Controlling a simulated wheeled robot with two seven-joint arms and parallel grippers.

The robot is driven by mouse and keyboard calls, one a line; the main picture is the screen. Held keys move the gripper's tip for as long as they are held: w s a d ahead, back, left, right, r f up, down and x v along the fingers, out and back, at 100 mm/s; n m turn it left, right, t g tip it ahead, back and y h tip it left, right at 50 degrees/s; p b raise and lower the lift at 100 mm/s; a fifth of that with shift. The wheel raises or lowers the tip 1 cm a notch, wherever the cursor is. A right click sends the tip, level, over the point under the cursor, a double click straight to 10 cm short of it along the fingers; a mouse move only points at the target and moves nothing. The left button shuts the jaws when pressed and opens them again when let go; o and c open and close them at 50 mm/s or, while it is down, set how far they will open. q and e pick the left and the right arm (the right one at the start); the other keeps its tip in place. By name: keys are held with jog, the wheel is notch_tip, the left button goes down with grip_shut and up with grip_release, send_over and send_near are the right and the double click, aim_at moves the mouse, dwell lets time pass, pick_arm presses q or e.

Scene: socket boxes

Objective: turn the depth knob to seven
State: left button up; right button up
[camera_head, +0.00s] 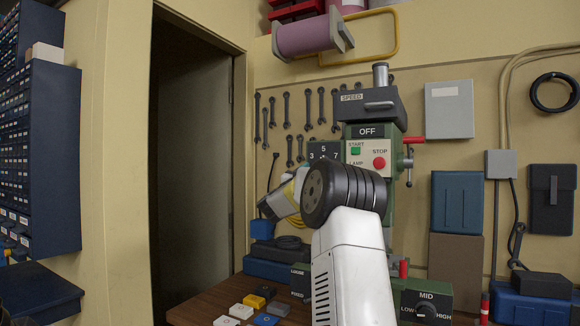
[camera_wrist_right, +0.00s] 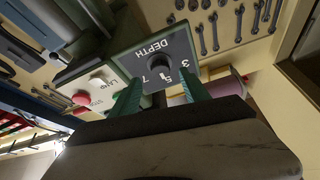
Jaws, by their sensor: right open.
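The depth panel (camera_wrist_right: 128,62) is a dark plate on the green drill press; in the right wrist view it appears upside down, with its DEPTH label and the numbers 3, 5 and 7. Its dark round depth knob (camera_wrist_right: 158,63) sits in the middle; I cannot tell for sure which number it points to. My right gripper (camera_wrist_right: 160,80) is open, its two green fingers apart on either side of the knob in that view; I cannot tell whether they touch it. In the head view my right arm covers the lower panel (camera_head: 324,149) and the gripper's fingertips. My left gripper is not in view.
The green drill press has an OFF display (camera_head: 367,131), a red stop button (camera_head: 379,162) and a MID speed box (camera_head: 426,302). Several coloured blocks lie on the wooden bench (camera_head: 200,305). Wrenches (camera_head: 308,108) hang on the wall behind. A dark doorway (camera_head: 192,160) is at the left.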

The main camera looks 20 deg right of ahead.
jog(key=x, duration=0.5)
grip_shut()
